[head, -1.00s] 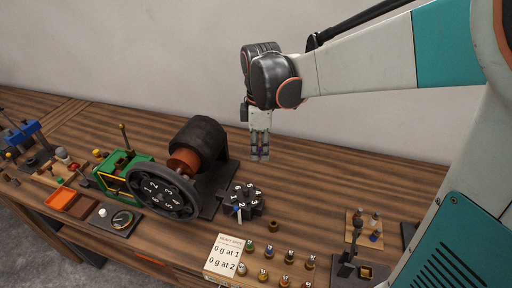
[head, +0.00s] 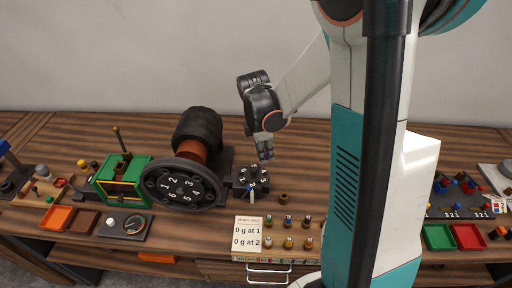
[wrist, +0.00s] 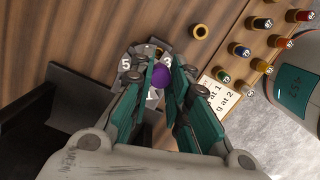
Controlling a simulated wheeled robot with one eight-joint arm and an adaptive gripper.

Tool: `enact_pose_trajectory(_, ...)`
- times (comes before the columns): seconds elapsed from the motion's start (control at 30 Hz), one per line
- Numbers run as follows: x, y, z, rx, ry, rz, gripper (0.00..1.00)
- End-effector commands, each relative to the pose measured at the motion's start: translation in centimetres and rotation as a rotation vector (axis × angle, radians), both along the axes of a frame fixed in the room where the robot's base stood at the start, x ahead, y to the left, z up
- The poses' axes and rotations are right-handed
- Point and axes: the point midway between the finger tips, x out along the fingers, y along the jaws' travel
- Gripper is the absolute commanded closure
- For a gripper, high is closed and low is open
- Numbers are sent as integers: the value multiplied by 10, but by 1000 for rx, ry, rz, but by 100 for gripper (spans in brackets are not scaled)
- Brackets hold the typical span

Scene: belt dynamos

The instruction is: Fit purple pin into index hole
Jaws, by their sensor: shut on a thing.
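My gripper (head: 265,154) points down above and slightly right of the small black numbered index head (head: 252,177) in the head view. In the wrist view my gripper (wrist: 163,88) is shut on the purple pin (wrist: 161,76), whose round purple end shows between the fingertips. The index head (wrist: 132,64) lies beyond and partly behind the pin and fingers, with a 5 and a 3 readable. The pin appears apart from the head, though its height is hard to judge. I cannot make out the index hole; the fingers and pin hide part of the head.
A large black numbered wheel (head: 182,187) with a dark drum (head: 198,128) stands left of the index head. A brass ring (head: 284,198) sits to its right. A written card (head: 248,234) and rows of numbered pegs (head: 288,222) are in front. The bench behind is clear.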

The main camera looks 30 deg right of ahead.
Motion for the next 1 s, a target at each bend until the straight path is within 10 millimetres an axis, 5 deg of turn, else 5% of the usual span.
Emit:
enact_pose_trajectory(0.47, 1, 1, -5, 1, 0, 3, 100)
enact_pose_trajectory(1.0, 1, 1, -50, 1, 0, 3, 100)
